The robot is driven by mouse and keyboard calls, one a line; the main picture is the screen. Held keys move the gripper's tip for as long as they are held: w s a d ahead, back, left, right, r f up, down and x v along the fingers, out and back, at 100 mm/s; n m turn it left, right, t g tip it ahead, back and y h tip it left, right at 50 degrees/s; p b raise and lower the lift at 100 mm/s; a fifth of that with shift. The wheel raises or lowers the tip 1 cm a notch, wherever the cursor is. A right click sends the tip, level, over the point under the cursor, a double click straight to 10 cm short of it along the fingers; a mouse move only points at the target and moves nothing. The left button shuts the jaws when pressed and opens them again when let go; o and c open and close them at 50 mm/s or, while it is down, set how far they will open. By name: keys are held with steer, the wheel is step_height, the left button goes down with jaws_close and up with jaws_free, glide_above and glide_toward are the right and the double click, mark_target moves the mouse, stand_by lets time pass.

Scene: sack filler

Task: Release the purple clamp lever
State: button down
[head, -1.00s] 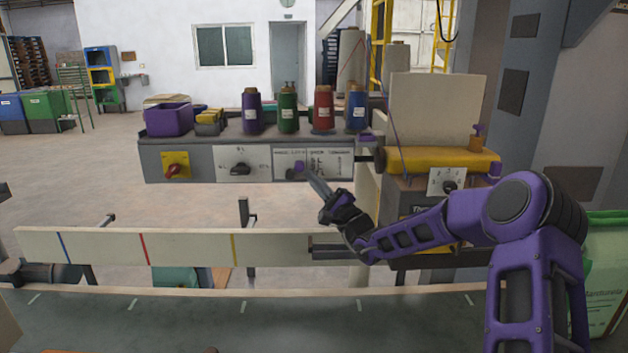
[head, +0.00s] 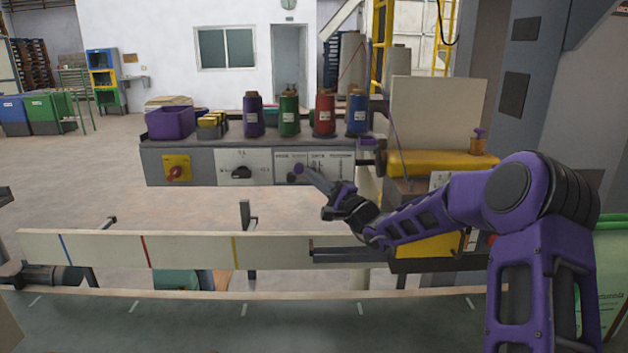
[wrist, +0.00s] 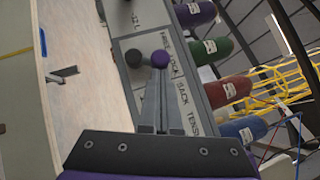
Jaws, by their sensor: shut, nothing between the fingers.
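A lever with a round purple knob (head: 299,169) sticks out of the white labelled panel in the middle of the grey control box. A dark grey knob (head: 291,178) sits just left of it and a little lower. My gripper (head: 306,172) is shut and empty, its fingertips at the purple knob. In the wrist view the purple knob (wrist: 160,59) shows right at the ends of the closed fingers, with the grey knob (wrist: 133,61) to its left. I cannot tell whether the fingers touch the purple knob. The lever's shaft is mostly hidden.
The control box also carries a red switch on a yellow plate (head: 176,170) and a black dial (head: 242,172). Thread cones, including a red one (head: 324,115), stand on top. A yellow-topped machine (head: 440,163) is at the right. A pale board (head: 190,250) runs across below.

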mark_target(303, 165)
steer(key=r+n+g, duration=0.1)
steer(key=n, duration=0.1)
steer(key=a+r+n+g+h+b, duration=0.1)
steer(key=shift+a+n, duration=0.25)
steer(key=shift+n, duration=0.15)
steer(key=shift+a+r+n+g+h+b, duration=0.35)
steer(key=shift+a+r+n+g+h, duration=0.2)
steer(key=shift+n+g+h, duration=0.35)
steer(key=shift+a+r+n+g+h+p, duration=0.3)
steer(key=shift+a+r+n+h+p, duration=0.25)
steer(key=shift+n+h+p, duration=0.25)
steer(key=shift+a+n+g+h+p, duration=0.4)
steer(key=shift+a+n+h+p, duration=0.1)
steer(key=shift+a+n+h, duration=0.3)
steer(key=shift+f, duration=0.1)
steer(key=shift+a, duration=0.15)
